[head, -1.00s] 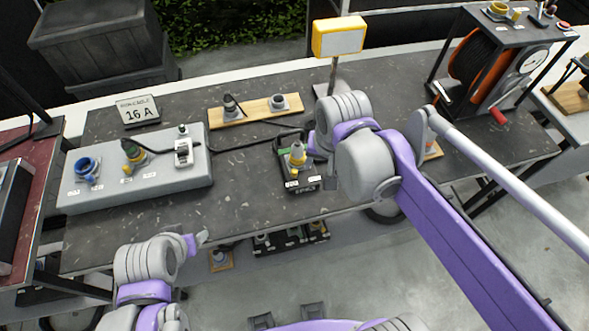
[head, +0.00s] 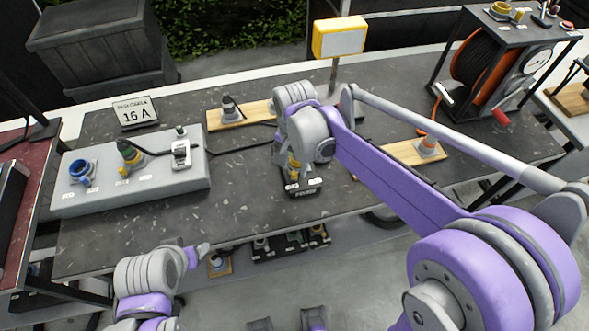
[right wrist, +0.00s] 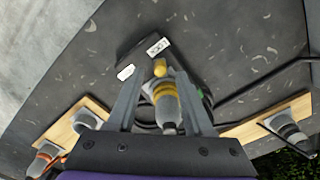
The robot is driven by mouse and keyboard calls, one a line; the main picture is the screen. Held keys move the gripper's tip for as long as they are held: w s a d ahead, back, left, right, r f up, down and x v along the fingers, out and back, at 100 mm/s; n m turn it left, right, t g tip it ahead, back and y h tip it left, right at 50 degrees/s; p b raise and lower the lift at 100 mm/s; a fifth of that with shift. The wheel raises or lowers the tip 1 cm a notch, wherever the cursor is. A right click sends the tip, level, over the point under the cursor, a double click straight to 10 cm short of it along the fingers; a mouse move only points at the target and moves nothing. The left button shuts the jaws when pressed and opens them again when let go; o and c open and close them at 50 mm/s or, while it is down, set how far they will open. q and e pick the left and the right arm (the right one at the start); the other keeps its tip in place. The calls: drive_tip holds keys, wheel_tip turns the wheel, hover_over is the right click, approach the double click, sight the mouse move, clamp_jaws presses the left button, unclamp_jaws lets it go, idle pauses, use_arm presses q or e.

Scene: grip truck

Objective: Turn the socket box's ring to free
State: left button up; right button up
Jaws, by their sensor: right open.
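The socket box (head: 303,189) is a small dark box with a pale label, standing near the middle of the table. A grey plug with a yellow ring (head: 293,165) sits upright on it; my right wrist hides much of it. In the right wrist view the yellow ring (right wrist: 162,88) lies between the two fingers of my open right gripper (right wrist: 160,78), which also shows in the head view (head: 289,158). I cannot tell whether the fingers touch it. A small yellow knob (right wrist: 160,67) is just beyond the ring. My left gripper (head: 203,249) is by the table's front edge; its fingers are unclear.
A grey socket panel (head: 130,183) stands on the left, with a "16 A" sign (head: 137,112) behind. Wooden boards with connectors lie behind (head: 240,116) and to the right (head: 415,152). A cable reel (head: 485,70) stands back right. Bare table lies front left.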

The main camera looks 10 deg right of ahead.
sight(295, 174)
drive_tip(key=shift+f, duration=1.15)
clamp_jaws()
